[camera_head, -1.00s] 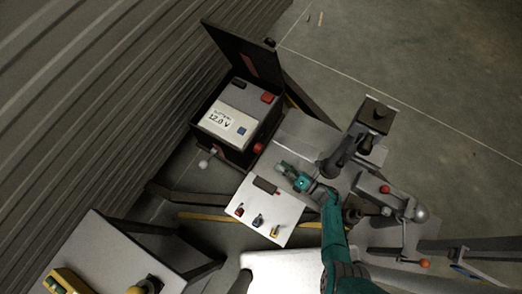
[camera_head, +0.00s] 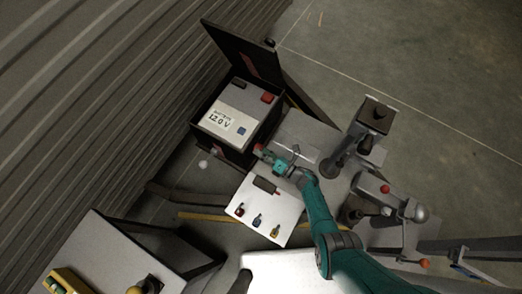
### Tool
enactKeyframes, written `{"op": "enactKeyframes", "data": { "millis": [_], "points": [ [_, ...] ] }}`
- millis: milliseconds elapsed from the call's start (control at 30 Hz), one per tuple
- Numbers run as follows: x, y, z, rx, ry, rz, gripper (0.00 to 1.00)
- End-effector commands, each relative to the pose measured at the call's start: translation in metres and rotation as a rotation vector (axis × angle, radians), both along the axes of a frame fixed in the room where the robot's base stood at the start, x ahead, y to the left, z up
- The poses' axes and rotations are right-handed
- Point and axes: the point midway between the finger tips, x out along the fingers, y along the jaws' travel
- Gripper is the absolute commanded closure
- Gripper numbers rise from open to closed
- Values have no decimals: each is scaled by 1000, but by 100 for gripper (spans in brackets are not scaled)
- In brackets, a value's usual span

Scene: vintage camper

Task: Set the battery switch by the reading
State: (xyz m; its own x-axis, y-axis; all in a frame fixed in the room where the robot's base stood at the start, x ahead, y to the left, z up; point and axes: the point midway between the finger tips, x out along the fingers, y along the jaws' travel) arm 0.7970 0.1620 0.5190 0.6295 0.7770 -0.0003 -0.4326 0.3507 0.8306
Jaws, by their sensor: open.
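The battery (camera_head: 232,108) sits in a black box with its lid raised. Its label (camera_head: 222,118) reads 12.0 V. A red knob (camera_head: 259,147), which looks like the battery switch, is on the near right side of the box. My teal gripper (camera_head: 264,154) is open, with its fingertips right at the red knob. I cannot tell whether they touch it, and the fingers partly hide it. The knob's set position is too small to read.
A white board (camera_head: 250,207) with a dark block and red, blue and yellow items lies below my gripper. Trailer hitch parts (camera_head: 385,195) with a red knob stand to the right. A grey table (camera_head: 105,260) is at lower left. Open floor lies at upper right.

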Motion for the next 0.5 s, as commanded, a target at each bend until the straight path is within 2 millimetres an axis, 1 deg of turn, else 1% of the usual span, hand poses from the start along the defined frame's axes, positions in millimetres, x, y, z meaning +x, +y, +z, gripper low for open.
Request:
{"op": "enactKeyframes", "data": {
  "millis": [100, 333, 367, 400, 467, 500],
  "points": [
    [2, 3, 0, 0, 0, 1, 31],
    [2, 3, 0, 0, 0, 1, 31],
    [2, 3, 0, 0, 0, 1, 36],
    [2, 3, 0, 0, 0, 1, 46],
    [2, 3, 0, 0, 0, 1, 61],
    [2, 3, 0, 0, 0, 1, 71]
  ]
}}
